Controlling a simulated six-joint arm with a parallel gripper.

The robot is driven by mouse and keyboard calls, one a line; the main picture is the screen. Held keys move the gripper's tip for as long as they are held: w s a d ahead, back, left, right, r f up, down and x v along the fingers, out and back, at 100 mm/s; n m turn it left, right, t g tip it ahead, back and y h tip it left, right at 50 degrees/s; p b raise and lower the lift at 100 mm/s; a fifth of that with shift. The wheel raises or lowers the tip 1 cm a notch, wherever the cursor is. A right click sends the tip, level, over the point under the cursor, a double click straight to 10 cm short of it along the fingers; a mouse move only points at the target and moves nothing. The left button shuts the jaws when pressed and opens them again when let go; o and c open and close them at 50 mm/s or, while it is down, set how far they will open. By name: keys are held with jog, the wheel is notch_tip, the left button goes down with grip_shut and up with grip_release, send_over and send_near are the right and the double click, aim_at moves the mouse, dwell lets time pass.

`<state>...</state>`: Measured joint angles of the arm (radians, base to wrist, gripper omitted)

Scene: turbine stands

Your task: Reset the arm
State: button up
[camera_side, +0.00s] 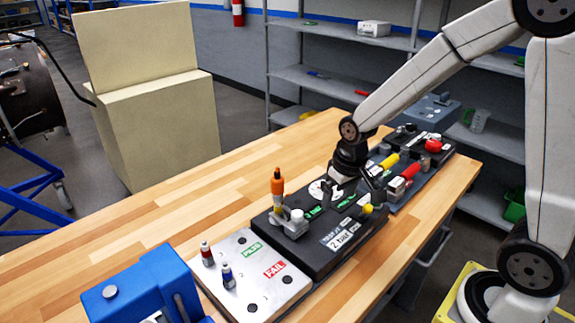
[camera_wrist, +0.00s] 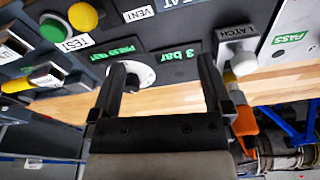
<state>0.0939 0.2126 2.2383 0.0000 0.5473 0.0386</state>
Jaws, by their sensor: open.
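My gripper (camera_side: 360,188) is above the black test station (camera_side: 318,258) in the side view, with its jaws apart. In the wrist view my gripper (camera_wrist: 165,80) shows two black fingers with nothing between them. Past the fingertips are a round white dial (camera_wrist: 131,76) and a lit display reading 3 bar (camera_wrist: 178,56). The orange-handled latch (camera_side: 277,186) stands upright at the station's left side in the side view. A yellow button (camera_side: 367,209) is at the station's front right. Whether the fingers touch the station cannot be told.
A metal plate with PASS and FAIL labels (camera_side: 262,284) holds a red-topped part (camera_side: 207,253) and a blue part (camera_side: 227,275). A blue box (camera_side: 145,290) stands at the front left. More dark panels (camera_side: 425,172) stand at the right.

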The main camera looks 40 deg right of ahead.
jog(key=s+a+n+t, duration=0.1)
jog(key=s+a, duration=0.2)
jog(key=s, duration=0.4)
jog(key=shift+s+a+f+n, duration=0.2)
jog(key=shift+s+f+n, duration=0.1)
jog(key=shift+s+f, duration=0.15)
jog(key=shift+w, duration=0.1)
grip_shut()
dwell(1.1)
jog(key=shift+d, duration=0.1)
dwell(0.4)
